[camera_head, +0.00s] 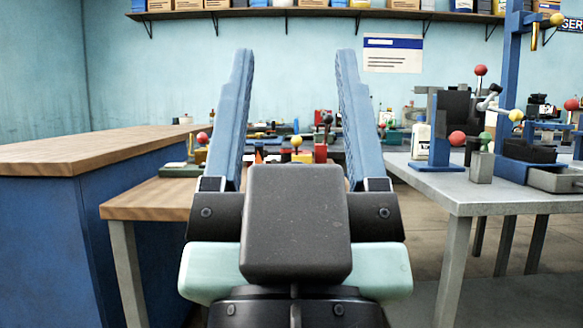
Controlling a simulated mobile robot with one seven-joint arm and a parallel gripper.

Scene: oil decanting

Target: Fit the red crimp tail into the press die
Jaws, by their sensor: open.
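My gripper (295,52) is open and fills the middle of the view. Its two blue fingers point up and away from me, with nothing held between them. I cannot make out the red crimp tail for certain. A small red piece (320,152) shows between the fingers on a far bench, but it is too small to identify. A blue-framed press-like device (441,135) with red knobs stands on the grey table at right. A tall blue column (513,60) with a brass part stands behind it. I cannot tell which holds the press die.
A wood-topped blue counter (90,148) is at left, with a lower wooden bench (150,202) beside it. The grey metal table (480,190) at right is crowded with knobbed fixtures. Open floor (425,225) lies between the bench and this table. A loaded shelf (330,13) hangs on the back wall.

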